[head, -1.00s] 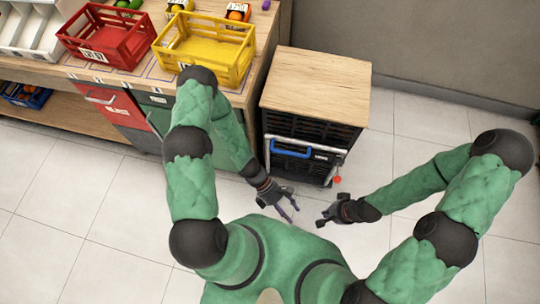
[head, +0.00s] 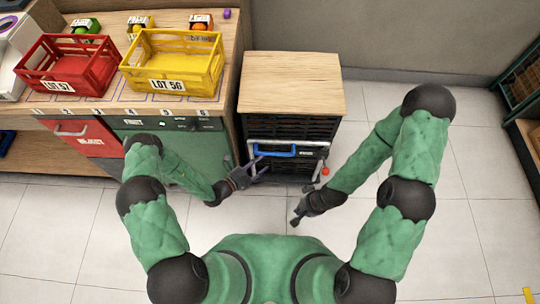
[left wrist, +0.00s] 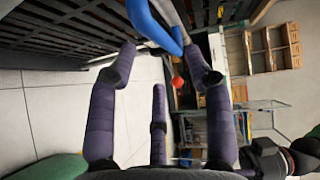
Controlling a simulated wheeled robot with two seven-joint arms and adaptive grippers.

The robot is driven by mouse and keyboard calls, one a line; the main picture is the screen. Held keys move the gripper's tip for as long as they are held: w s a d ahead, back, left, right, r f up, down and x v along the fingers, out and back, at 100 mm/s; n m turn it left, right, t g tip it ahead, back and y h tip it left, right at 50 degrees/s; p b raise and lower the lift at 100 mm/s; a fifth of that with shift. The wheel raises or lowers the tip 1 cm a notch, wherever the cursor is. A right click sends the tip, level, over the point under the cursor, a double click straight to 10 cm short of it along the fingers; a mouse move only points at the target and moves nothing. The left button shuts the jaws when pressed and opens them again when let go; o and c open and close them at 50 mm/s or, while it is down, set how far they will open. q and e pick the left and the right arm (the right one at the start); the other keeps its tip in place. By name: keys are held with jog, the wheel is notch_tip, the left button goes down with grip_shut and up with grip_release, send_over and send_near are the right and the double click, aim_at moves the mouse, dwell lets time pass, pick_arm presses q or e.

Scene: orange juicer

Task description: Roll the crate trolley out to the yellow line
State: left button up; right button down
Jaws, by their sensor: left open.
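The crate trolley (head: 290,85) has a wooden top over black crates and stands beside the workbench's right end. Its blue handle (head: 275,151) sits on a pale bar across its front, with a red knob (head: 325,171) at the right. My left gripper (head: 257,167) is open at the left end of the handle. In the left wrist view, the blue handle (left wrist: 145,22) lies just beyond the open fingers (left wrist: 160,65); contact is unclear. My right gripper (head: 296,215) is in front of the trolley, apart from it; its fingers are too small to judge. A yellow floor mark (head: 529,295) shows at bottom right.
The workbench (head: 238,60) carries a red crate (head: 65,65) and a yellow crate (head: 172,65). The wall is behind the trolley. A dark rack (head: 520,80) stands at far right. The tiled floor (head: 460,210) right of the trolley is clear.

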aim_at(271, 154)
pick_arm(q)
jog(key=b+x, duration=0.2)
jog(key=x, duration=0.5)
jog(key=shift+w+d, duration=0.1)
jog(key=shift+d, duration=0.1)
grip_shut()
